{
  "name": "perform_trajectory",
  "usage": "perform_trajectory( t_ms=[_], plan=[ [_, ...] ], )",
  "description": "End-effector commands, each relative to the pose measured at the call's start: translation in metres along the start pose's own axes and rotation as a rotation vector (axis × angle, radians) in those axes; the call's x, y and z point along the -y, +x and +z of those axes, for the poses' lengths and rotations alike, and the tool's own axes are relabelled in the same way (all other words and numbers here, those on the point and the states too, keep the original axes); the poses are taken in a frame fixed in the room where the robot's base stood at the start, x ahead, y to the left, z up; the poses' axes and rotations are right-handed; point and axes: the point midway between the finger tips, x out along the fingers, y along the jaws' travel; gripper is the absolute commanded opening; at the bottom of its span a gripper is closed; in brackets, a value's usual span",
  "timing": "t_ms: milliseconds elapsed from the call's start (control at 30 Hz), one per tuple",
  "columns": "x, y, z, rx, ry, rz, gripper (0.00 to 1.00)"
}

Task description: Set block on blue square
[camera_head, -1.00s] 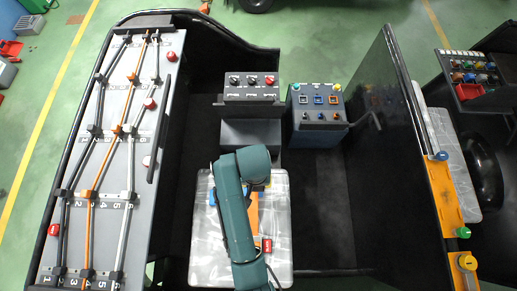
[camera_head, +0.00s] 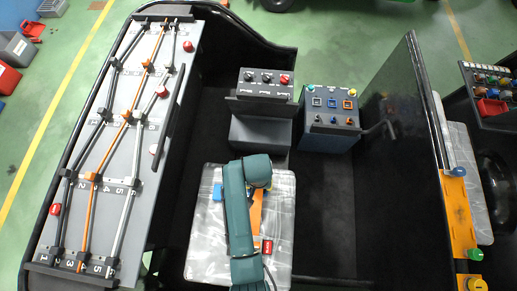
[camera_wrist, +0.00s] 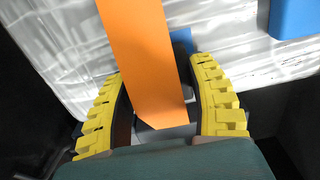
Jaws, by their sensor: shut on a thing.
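A long orange block (camera_wrist: 140,45) lies between the yellow fingers of my gripper (camera_wrist: 158,85) in the wrist view, and the gripper is shut on it. The block also shows in the head view (camera_head: 256,213), partly hidden by my arm. A flat dark blue patch (camera_wrist: 183,42), likely the blue square, shows beside and behind the block in the wrist view; the block covers part of it. I cannot tell whether the block touches the surface beneath it.
A blue object (camera_wrist: 295,18) lies on the shiny grey plate (camera_head: 204,255), left of my arm in the head view. A red piece (camera_head: 267,247) is near the plate's right side. Control boxes (camera_head: 330,118) stand beyond, a lever panel (camera_head: 100,150) left, and a dark wall right.

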Motion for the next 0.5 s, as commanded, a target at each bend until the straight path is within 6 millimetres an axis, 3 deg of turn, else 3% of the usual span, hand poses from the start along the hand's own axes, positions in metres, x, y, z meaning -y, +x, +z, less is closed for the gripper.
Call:
perform_trajectory(
  t_ms=[33, 133, 500],
  plan=[
    [0.0, 0.0006, 0.0001, 0.0, 0.0, 0.0, 0.64],
    [-0.0001, 0.0004, 0.0002, 0.0, 0.0, 0.0, 0.83],
    [0.0001, -0.007, -0.0003, -0.001, 0.0, 0.0, 0.83]
  ],
)
